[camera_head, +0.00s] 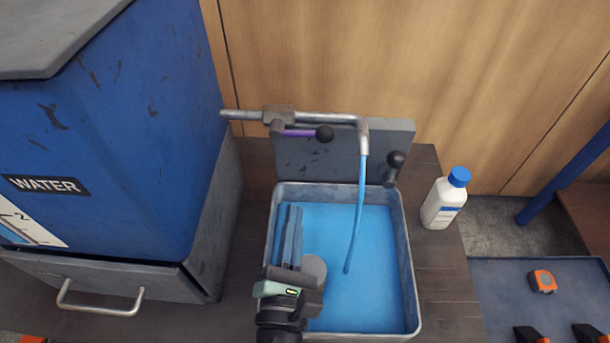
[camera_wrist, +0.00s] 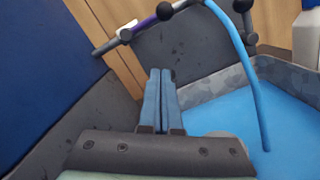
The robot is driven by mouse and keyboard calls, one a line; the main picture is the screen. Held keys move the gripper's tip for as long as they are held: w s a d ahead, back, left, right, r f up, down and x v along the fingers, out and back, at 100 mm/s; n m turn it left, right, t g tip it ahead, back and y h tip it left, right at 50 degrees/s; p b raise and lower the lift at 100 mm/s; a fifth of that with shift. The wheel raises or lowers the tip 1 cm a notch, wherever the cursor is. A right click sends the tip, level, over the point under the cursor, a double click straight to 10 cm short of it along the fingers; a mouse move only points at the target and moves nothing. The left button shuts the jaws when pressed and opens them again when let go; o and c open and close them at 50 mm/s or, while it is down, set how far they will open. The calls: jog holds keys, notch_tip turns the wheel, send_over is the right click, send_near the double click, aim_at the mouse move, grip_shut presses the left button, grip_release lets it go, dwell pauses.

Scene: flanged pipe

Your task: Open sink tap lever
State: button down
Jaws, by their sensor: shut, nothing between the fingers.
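The tap's metal pipe (camera_head: 330,118) runs along the top of the grey back panel and bends down into a spout. A purple lever (camera_head: 300,133) with a black ball (camera_head: 325,133) sticks out sideways below the pipe's valve. The lever also shows at the top of the wrist view (camera_wrist: 144,24). A blue stream runs from the spout into the sink (camera_head: 412,270), which holds blue water. My gripper (camera_head: 294,208) is over the sink's left part, shut and empty. Its fingers point towards the back panel, apart from the lever. The fingertips show mid-frame in the wrist view (camera_wrist: 160,72).
A second black knob (camera_head: 396,159) sits at the panel's right edge. A blue water tank (camera_head: 120,130) stands close on the left. A white bottle (camera_head: 442,206) with a blue cap stands right of the sink. A wooden wall (camera_head: 420,60) is behind.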

jog(key=w+d+r+p, duration=0.1)
jog(key=w+r+p, duration=0.1)
jog(key=w, duration=0.3)
jog(key=w+d+r+p, duration=0.1)
jog(key=w+r+p, duration=0.1)
jog(key=w, duration=0.3)
jog(key=shift+d+p, duration=0.3)
jog(key=shift+p, duration=0.45)
jog(key=shift+a+r, duration=0.15)
jog(key=shift+n, duration=0.3)
